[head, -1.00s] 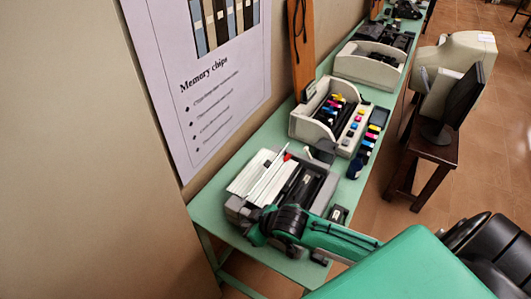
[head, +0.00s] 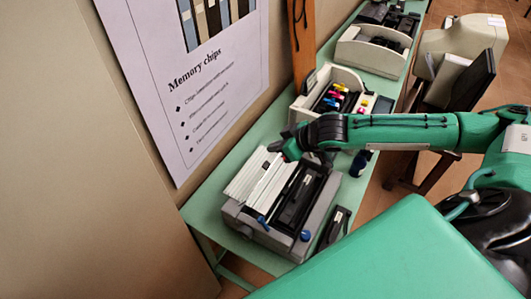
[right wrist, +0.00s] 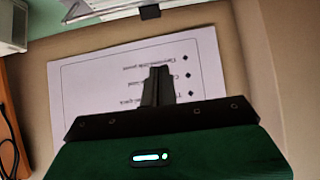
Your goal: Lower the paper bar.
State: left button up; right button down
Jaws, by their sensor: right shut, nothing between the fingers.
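The printer (head: 316,205) is a grey box on the green table. White ribbed panels (head: 255,178) lie over its left part, and a dark carriage (head: 297,195) lies in its open middle. Thin white strips run along the panels; I cannot tell for certain which one is the paper bar. My right gripper (head: 275,147) is over the printer's far end, partly hidden by its own wrist. In the right wrist view its fingers (right wrist: 157,87) are shut, empty, with the wall poster behind them. I cannot tell if they touch the printer. My left gripper is not in view.
The poster (head: 190,110) hangs on the wall close left of the gripper. A second printer with coloured cartridges (head: 335,95) stands behind my right forearm. A small dark part (head: 335,228) lies right of the printer. A beige monitor (head: 460,60) stands further right.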

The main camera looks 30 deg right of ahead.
jog(key=shift+d+r, duration=0.25)
jog(key=shift+d, duration=0.1)
jog(key=shift+w, duration=0.1)
jog(key=p, duration=0.3)
send_over(265, 163)
jog(key=w+a, duration=0.1)
jog(key=w, duration=0.2)
notch_tip(265, 163, down, 6)
jog(key=s+f+p, duration=0.1)
jog(key=s+d+f+p, duration=0.1)
jog(key=s, duration=0.1)
jog(key=shift+d+f, duration=0.15)
jog(key=shift+f, duration=0.2)
